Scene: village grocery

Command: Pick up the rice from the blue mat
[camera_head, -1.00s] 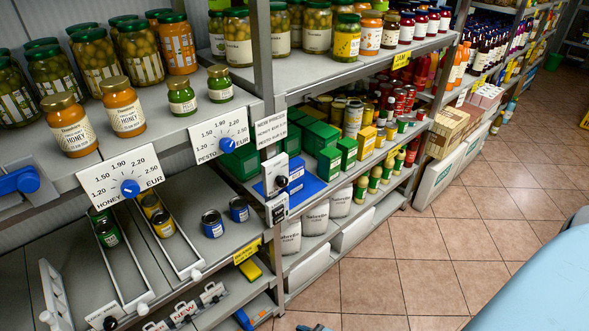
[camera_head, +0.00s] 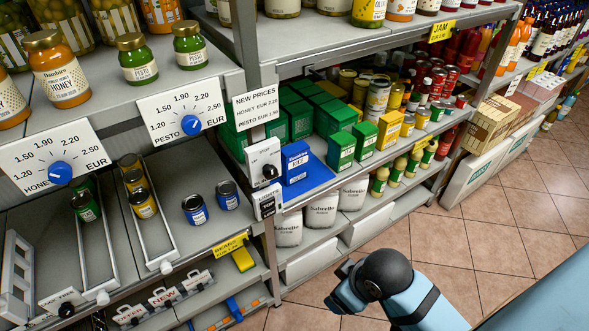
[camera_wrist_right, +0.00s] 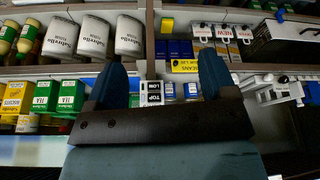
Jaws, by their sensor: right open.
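The rice is a blue and white box (camera_head: 295,162) standing upright on the blue mat (camera_head: 318,176), on the middle shelf beside the grey post. My right gripper (camera_head: 340,288) is low in front of the shelves, below and to the right of the rice, and apart from it. In the right wrist view its two blue fingers (camera_wrist_right: 162,82) are spread with nothing held between them. A strip of blue shows beside the left finger there, but the rice box cannot be made out. My left gripper is not in view.
Green boxes (camera_head: 341,150) stand close to the right of the mat. A switch box (camera_head: 264,163) is on the post at its left. Flour sacks (camera_head: 321,210) stand on the shelf below. The tiled floor (camera_head: 440,240) in front is clear.

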